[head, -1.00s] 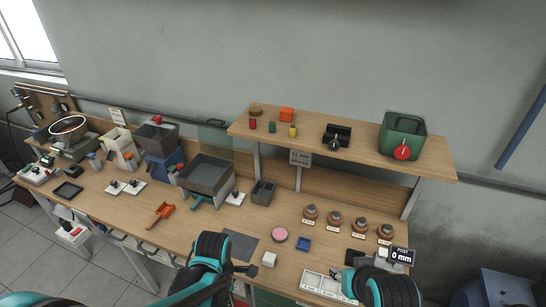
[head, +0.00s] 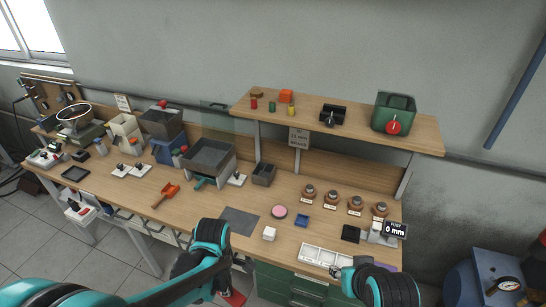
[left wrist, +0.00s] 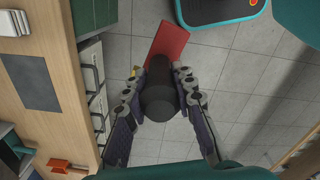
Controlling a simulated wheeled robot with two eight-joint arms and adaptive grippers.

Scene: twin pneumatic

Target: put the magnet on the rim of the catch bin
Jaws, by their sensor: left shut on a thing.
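My left gripper (left wrist: 157,74) is shut on a dark round handle (left wrist: 158,98) with a flat red end (left wrist: 168,42), which looks like the magnet. It is held over the floor in front of the bench, and the red part also shows in the head view (head: 235,298). My right gripper (head: 338,271) is near the bench's front edge, mostly hidden by its own arm, so its jaws are unclear. A small dark grey open bin (head: 264,174) stands mid-bench and a larger grey open tray (head: 208,158) is left of it. I cannot tell which is the catch bin.
A white compartment tray (head: 323,257) is at front right. The raised shelf (head: 350,134) overhangs the back.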

